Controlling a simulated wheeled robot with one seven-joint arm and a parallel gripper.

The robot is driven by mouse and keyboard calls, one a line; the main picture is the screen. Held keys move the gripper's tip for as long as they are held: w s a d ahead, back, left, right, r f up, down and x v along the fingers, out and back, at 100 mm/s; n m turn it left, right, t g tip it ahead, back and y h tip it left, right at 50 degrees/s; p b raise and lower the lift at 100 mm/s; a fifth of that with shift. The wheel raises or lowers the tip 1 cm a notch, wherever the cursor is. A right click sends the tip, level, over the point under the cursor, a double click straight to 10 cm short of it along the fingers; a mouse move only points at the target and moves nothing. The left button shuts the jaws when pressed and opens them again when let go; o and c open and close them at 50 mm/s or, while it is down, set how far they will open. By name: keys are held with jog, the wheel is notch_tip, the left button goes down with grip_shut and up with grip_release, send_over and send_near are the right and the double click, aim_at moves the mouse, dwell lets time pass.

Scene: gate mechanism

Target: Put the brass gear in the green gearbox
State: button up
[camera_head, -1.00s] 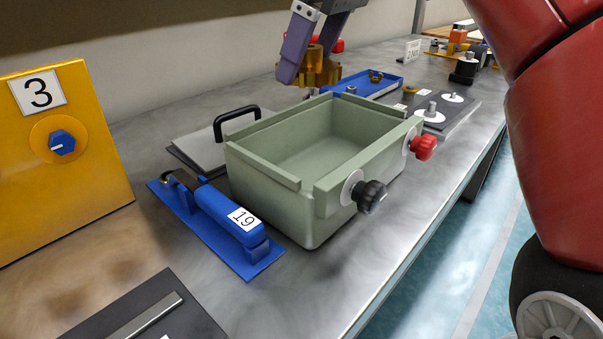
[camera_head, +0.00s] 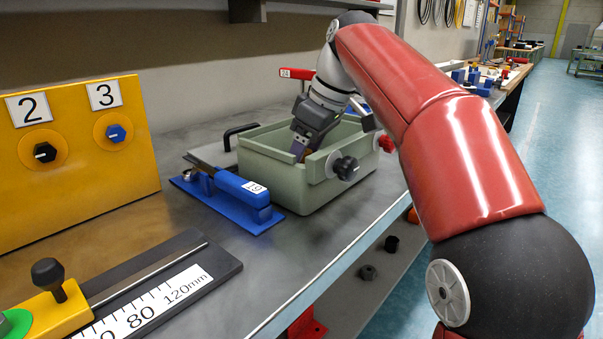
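The green gearbox (camera_head: 272,167) is an open pale-green box on the bench, with a black knob (camera_head: 345,168) and a red knob (camera_head: 386,143) on its side. My gripper (camera_head: 301,149) points down into the open top of the box. A small brown-gold part of the brass gear (camera_head: 307,156) shows beside the near finger, and the gear seems to be between the fingers. The fingertips and most of the gear are hidden by the finger and the box's near wall.
A blue clamp-like part labelled 19 (camera_head: 242,189) lies close to the box's left side. A grey plate with a black handle (camera_head: 230,134) is behind it. A yellow panel (camera_head: 80,190) stands left, and a dark ruled slide (camera_head: 160,290) lies in front. The bench edge is to the right.

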jog(key=shift+w+f, duration=0.1)
jog(key=shift+f, duration=0.75)
jog(key=shift+r, duration=0.2)
jog(key=shift+f, duration=0.1)
jog(key=o, duration=1.3)
jog(key=p+v, duration=0.4)
jog(key=v, duration=0.8)
